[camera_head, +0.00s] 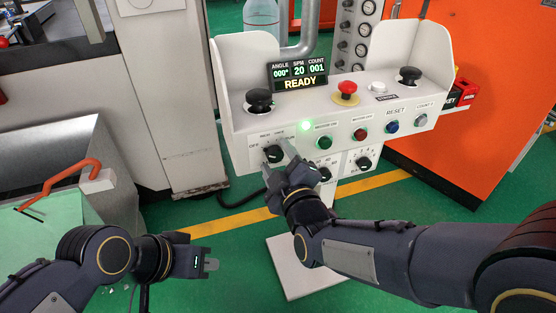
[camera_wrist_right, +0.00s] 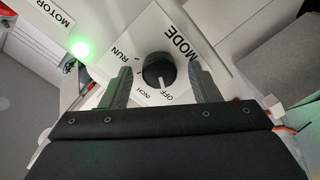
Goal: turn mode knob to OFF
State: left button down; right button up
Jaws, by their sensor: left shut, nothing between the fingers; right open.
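The mode knob (camera_wrist_right: 158,68) is black and round, on a white panel labelled MODE, RUN, INCH and OFF. Its white pointer line is directed at the OFF label in the right wrist view. In the head view the knob (camera_head: 273,154) is at the console's lower left front. My right gripper (camera_wrist_right: 160,82) is open, one finger on each side of the knob, with visible gaps. In the head view the right gripper (camera_head: 279,160) is at the panel and partly covers the knob's labels. My left gripper (camera_head: 212,265) is shut and empty, low and away from the console.
The console (camera_head: 237,114) has a display (camera_head: 298,75) reading READY, a red mushroom button (camera_head: 346,88) and two black ones. A lit green lamp (camera_head: 305,126) is above the knob. Another knob (camera_head: 363,163) is to the right. An orange cabinet (camera_head: 500,90) stands at right.

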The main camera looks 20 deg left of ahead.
jog(key=p+v, duration=0.1)
jog(key=v, duration=0.7)
dwell(0.4)
